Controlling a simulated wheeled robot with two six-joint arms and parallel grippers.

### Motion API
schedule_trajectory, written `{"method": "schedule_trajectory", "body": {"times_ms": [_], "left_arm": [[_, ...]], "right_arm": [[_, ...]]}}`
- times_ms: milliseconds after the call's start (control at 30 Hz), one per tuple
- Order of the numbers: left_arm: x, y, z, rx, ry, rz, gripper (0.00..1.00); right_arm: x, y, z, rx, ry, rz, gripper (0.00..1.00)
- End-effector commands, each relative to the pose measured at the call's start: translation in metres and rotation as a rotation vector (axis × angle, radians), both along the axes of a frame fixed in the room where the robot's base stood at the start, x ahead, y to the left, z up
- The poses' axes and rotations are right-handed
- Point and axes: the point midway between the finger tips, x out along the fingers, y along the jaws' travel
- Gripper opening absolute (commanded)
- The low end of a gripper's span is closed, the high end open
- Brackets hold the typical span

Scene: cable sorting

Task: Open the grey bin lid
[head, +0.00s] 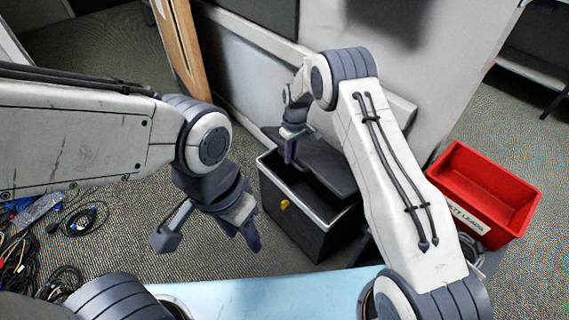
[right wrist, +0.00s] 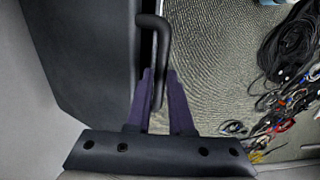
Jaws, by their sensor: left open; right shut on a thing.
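The grey bin (head: 288,226) stands on the floor against the wall, and its dark inside shows. Its dark grey lid (head: 335,170) is tilted up toward the back. The lid fills the left of the right wrist view (right wrist: 85,60). My right gripper (head: 291,152) is at the lid's left edge. In the right wrist view it (right wrist: 163,95) is shut on the dark bar handle (right wrist: 153,22) beside the lid. My left gripper (head: 207,245) is open and empty, in front and to the left of the bin, with its fingers wide apart.
A red bin (head: 480,190) with a white label stands at the right. Tangled cables (head: 30,250) lie on the carpet at the left. A light blue surface (head: 270,300) is at the bottom. A wooden post (head: 180,45) stands behind. Carpet left of the bin is mostly clear.

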Motion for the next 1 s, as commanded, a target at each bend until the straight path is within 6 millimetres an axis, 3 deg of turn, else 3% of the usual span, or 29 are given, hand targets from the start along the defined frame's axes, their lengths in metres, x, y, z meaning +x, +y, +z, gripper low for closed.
{"method": "schedule_trajectory", "body": {"times_ms": [33, 200, 733, 767, 800, 833, 1000], "left_arm": [[0.000, 0.000, 0.005, 0.000, 0.000, 0.000, 0.50], [0.000, 0.000, 0.009, 0.000, 0.000, 0.000, 0.50], [0.000, 0.000, 0.009, 0.000, 0.000, 0.000, 0.50], [0.000, 0.000, 0.009, 0.000, 0.000, 0.000, 0.50], [0.000, 0.000, 0.009, 0.000, 0.000, 0.000, 0.50], [0.000, 0.000, 0.009, 0.000, 0.000, 0.000, 0.50], [0.000, 0.000, 0.010, 0.000, 0.000, 0.000, 0.50]], "right_arm": [[0.007, -0.012, 0.007, -0.009, -0.015, -0.002, 0.00], [0.014, -0.021, 0.018, -0.009, -0.018, -0.002, 0.00], [0.017, -0.025, 0.020, -0.010, -0.013, -0.001, 0.00], [0.016, -0.025, 0.020, -0.010, -0.013, -0.001, 0.27], [0.016, -0.024, 0.020, -0.010, -0.012, -0.001, 0.43], [0.016, -0.024, 0.020, -0.010, -0.012, -0.001, 0.49], [0.016, -0.021, 0.021, -0.009, -0.010, 0.002, 0.49]]}}
